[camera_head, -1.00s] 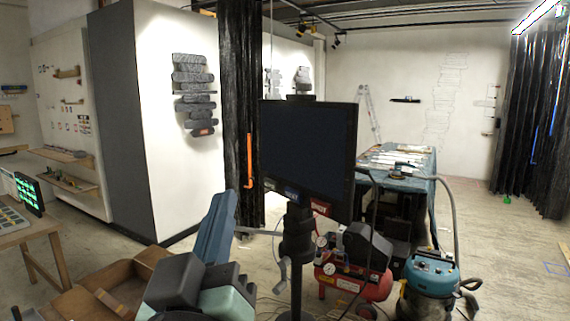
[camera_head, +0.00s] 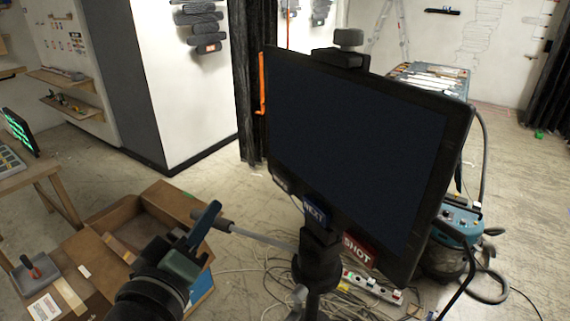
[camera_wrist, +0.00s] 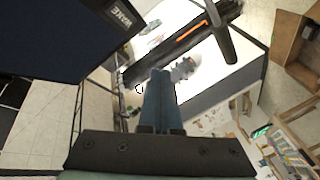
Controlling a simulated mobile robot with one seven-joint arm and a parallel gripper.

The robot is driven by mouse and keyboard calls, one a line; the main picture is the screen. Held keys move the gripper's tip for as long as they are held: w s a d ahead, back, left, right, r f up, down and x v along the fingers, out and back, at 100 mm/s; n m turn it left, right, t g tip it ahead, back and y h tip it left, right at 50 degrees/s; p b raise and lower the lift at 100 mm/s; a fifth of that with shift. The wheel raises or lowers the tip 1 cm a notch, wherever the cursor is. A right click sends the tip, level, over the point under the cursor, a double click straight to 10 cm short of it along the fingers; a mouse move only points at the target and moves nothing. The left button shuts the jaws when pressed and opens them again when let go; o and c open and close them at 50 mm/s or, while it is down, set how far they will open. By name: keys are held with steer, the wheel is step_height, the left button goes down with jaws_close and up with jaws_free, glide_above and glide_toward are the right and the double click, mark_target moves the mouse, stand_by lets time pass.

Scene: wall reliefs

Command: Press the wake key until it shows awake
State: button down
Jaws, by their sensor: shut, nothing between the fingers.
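A large monitor (camera_head: 355,150) with a dark, blank screen stands on a post. A row of keys runs along its lower edge: a dark key (camera_head: 281,184) at the left, a blue NEXT key (camera_head: 315,212) and a red SHOT key (camera_head: 358,251). In the wrist view the dark key reads WAKE (camera_wrist: 122,13), at the monitor's (camera_wrist: 55,35) corner. My gripper (camera_head: 212,210) has blue fingers, shut and empty, left of and below the WAKE key and apart from it. The fingers (camera_wrist: 158,85) also show in the wrist view.
A crank rod (camera_head: 262,238) sticks out left from the post, close to my gripper. A cardboard box (camera_head: 150,215) lies at lower left. A power strip (camera_head: 372,287) and cables cover the floor below. A teal vacuum (camera_head: 452,235) stands at right.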

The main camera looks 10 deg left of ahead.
mark_target(275, 180)
steer(key=shift+s, duration=0.25)
steer(key=w+d, duration=0.6)
steer(key=shift+w, duration=0.35)
steer(key=shift+d, duration=0.1)
stand_by(1.9)
steer(key=shift+w+d, duration=0.2)
steer(key=shift+w, duration=0.1)
steer(key=shift+w+d, duration=0.35)
stand_by(1.0)
steer(key=shift+s+a, duration=0.6)
steer(key=shift+s, duration=0.05)
steer(key=shift+s+a, duration=1.7)
steer(key=shift+s, duration=0.15)
